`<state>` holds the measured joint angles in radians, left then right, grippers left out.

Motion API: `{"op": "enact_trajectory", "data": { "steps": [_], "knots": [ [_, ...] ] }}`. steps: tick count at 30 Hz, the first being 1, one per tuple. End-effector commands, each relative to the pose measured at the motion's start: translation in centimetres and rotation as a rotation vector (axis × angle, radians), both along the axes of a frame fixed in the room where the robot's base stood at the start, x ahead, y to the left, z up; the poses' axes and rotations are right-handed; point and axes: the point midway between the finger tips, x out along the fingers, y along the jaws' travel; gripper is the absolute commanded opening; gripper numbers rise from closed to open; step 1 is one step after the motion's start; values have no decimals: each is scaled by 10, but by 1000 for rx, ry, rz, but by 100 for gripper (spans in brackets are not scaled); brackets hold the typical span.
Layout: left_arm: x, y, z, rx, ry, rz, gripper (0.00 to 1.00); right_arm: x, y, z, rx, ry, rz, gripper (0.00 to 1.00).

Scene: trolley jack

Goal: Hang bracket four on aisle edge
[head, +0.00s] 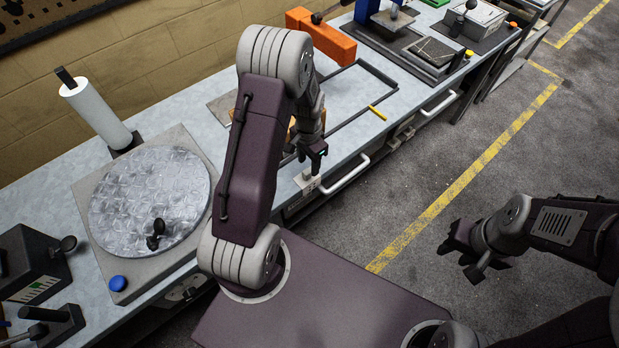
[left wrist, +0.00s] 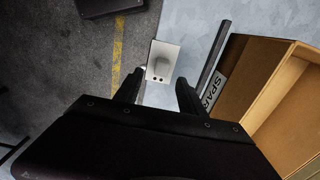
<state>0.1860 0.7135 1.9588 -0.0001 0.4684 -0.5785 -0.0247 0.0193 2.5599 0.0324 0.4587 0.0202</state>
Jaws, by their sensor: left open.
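A small pale metal bracket (head: 308,184) sits at the bench's aisle-side edge, just below my left gripper (head: 316,154) in the head view. In the left wrist view the bracket (left wrist: 163,50) shows as a light plate with a rounded raised part and small dark holes, overlapping the edge line. I cannot read a number on it. My left gripper (left wrist: 157,92) is open and empty, its two fingers apart with the bracket ahead of the gap. My right gripper (head: 462,248) hangs over the aisle floor, away from the bench; its jaw opening is unclear.
A tan box (left wrist: 245,85) with a partly readable "SPAR" label stands right of the bracket. The bench (head: 180,112) also carries a round plate (head: 150,195), a paper roll (head: 95,110), a dark frame (head: 375,68) and a yellow stick (head: 377,113). The aisle floor is clear.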

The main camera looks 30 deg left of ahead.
Motion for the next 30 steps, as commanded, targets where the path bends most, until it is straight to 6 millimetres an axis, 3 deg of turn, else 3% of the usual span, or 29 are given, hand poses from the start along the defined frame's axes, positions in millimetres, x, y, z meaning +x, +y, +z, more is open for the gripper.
{"op": "enact_trajectory", "data": {
  "steps": [9, 17, 22, 30],
  "knots": [
    [-3, 3, -47, -1, 4, 1, 47, 0, 0, 5, 0, 0, 0, 36],
    [-3, 3, -51, -1, 1, 0, 47, 0, 0, 5, 0, 0, 0, 36],
    [-3, 3, -51, -1, 1, 0, 0, 0, 0, 5, 0, 0, 0, 36],
    [-3, 3, -51, 0, 1, 0, 0, 0, 0, 6, 0, 0, 0, 36]
  ]
}}
